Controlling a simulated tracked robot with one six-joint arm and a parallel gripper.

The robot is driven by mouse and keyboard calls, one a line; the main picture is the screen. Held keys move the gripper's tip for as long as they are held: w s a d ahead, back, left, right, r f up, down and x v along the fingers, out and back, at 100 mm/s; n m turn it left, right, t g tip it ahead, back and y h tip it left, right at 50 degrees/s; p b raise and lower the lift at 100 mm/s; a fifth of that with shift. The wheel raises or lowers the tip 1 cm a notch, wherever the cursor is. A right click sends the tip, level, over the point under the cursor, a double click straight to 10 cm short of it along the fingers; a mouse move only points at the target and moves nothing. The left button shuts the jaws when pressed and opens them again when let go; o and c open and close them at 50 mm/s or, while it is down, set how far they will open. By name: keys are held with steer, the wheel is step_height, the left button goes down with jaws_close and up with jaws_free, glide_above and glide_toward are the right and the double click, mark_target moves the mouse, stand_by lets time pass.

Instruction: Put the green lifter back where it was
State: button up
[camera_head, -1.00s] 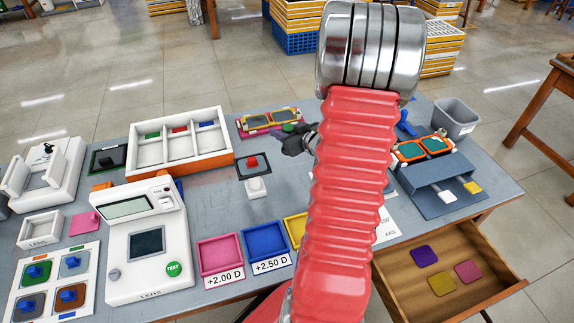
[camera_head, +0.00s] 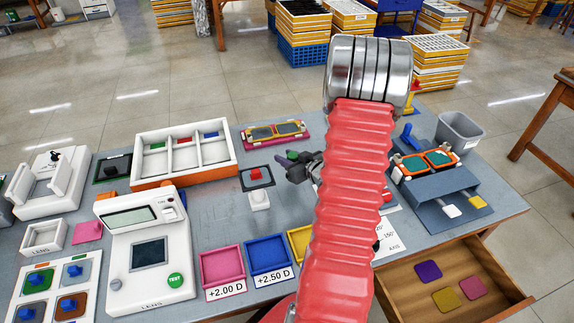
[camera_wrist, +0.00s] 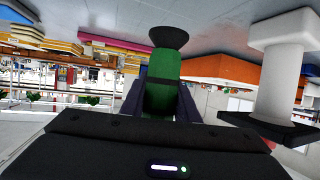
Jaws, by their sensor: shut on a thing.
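The green lifter shows in the wrist view (camera_wrist: 165,82) as a green body with a black flared end, between my gripper's dark fingers (camera_wrist: 160,105). My gripper (camera_head: 300,168) is shut on it. In the head view only a bit of the lifter's green (camera_head: 292,155) shows at the fingertips; my red arm hides part of the gripper. They are right of a red block (camera_head: 256,174) on a dark square plate (camera_head: 246,184), with a white piece (camera_head: 260,200) in front. In the wrist view, a white column (camera_wrist: 284,75) and dark plate (camera_wrist: 275,130) are right of the lifter.
A pink tray with yellow glasses (camera_head: 275,131) lies behind my gripper. A white three-part box (camera_head: 184,150) and a lens meter (camera_head: 148,250) stand left. Pink (camera_head: 222,265) and blue trays (camera_head: 267,254) are in front. A grey stand (camera_head: 440,203) and open drawer (camera_head: 450,285) are right.

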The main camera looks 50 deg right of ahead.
steer(key=shift+f, duration=1.8)
steer(key=shift+f, duration=0.1)
steer(key=o, duration=1.1)
steer(key=shift+s, duration=0.1)
steer(key=v, duration=1.2)
steer(key=shift+r, duration=0.25)
